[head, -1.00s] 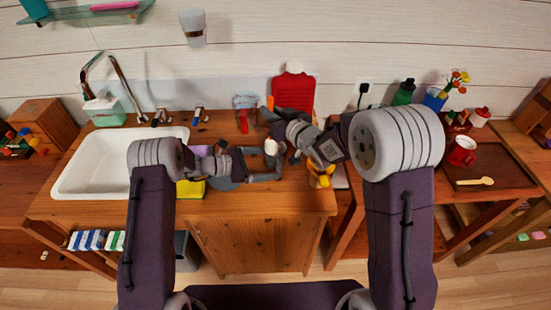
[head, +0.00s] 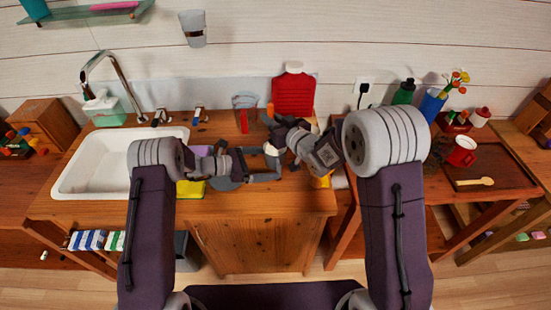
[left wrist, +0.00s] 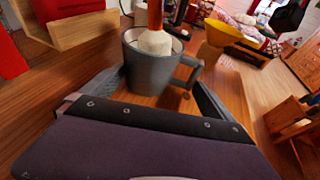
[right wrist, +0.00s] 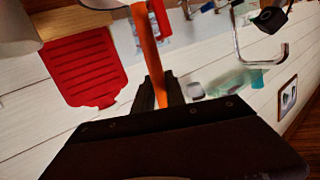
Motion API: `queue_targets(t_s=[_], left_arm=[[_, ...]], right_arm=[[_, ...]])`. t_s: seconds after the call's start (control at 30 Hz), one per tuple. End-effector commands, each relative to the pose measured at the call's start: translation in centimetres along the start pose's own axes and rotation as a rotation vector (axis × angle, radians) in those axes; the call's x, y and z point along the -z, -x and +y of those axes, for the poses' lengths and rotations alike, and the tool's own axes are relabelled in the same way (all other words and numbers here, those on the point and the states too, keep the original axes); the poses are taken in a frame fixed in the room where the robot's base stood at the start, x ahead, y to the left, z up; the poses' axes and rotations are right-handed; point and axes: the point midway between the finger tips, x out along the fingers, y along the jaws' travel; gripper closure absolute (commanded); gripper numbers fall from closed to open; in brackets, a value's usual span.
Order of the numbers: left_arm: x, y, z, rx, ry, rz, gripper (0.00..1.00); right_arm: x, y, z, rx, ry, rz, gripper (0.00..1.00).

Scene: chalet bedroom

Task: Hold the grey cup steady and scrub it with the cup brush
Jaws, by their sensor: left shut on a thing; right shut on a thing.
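The grey cup (left wrist: 150,72) stands upright on the wooden counter in the left wrist view, its handle to the right. My left gripper (head: 268,166) is shut on it, with a finger on either side of the cup. The cup brush has a white head (left wrist: 154,42) that sits inside the cup's mouth and an orange handle (right wrist: 150,60). My right gripper (right wrist: 158,92) is shut on this handle, above the cup. In the head view the cup is mostly hidden by my grippers. The brush head's lower end is hidden by the cup wall.
A white sink (head: 85,170) lies left, with a yellow sponge (head: 190,189) beside it. A yellow bowl (left wrist: 238,38) is close to the right of the cup. A table with a tray (head: 500,165) stands right.

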Motion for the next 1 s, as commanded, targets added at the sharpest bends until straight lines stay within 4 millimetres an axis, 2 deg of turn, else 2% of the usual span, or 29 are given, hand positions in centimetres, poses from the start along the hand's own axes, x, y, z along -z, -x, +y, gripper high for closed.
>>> queue_targets(t_s=[0.3,0.5,1.0], left_arm=[[-0.1,0.0,0.0,0.000,-0.001,-0.001,0.23],[0.0,0.0,0.0,0.000,0.000,-0.001,0.23],[0.0,0.0,0.0,0.000,0.000,-0.001,0.23]], right_arm=[[0.3,-0.6,1.4,-0.001,0.001,0.002,1.00],[0.5,-0.6,1.5,0.000,0.001,0.002,1.00],[6.5,0.5,0.9,0.000,0.003,0.005,1.00]])
